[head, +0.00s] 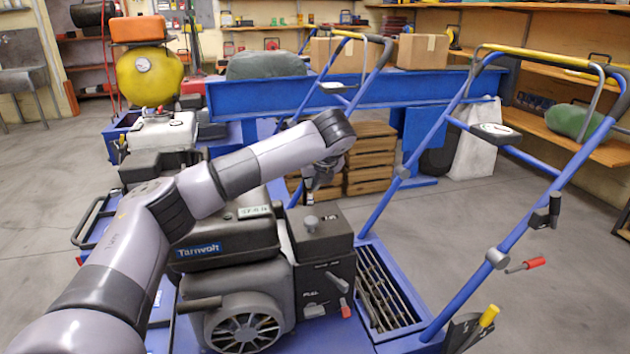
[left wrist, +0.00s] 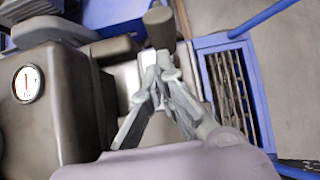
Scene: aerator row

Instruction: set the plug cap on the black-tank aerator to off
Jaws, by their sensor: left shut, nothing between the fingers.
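The black-tank aerator (head: 228,246) stands in front, with a dark tank marked "Tarnvolt". Its tank gauge (left wrist: 28,84) shows in the left wrist view. A dark box (head: 325,245) with a grey knob (head: 311,223) on top sits at the engine's right side. My left gripper (head: 316,190) is above the engine's back right part, shut and empty. In the left wrist view my left gripper (left wrist: 153,72) points at a grey-brown upright block (left wrist: 160,27), seemingly just past the fingertips. I cannot tell whether they touch, or whether this block is the plug cap. My right gripper is out of view.
A white-tank machine (head: 162,130) and a yellow-tank one (head: 150,75) stand behind to the left. Blue handlebars (head: 440,140) rise at the right. A slatted tray (head: 385,290) lies right of the engine. Wooden crates (head: 370,160) stand behind. The floor at right is clear.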

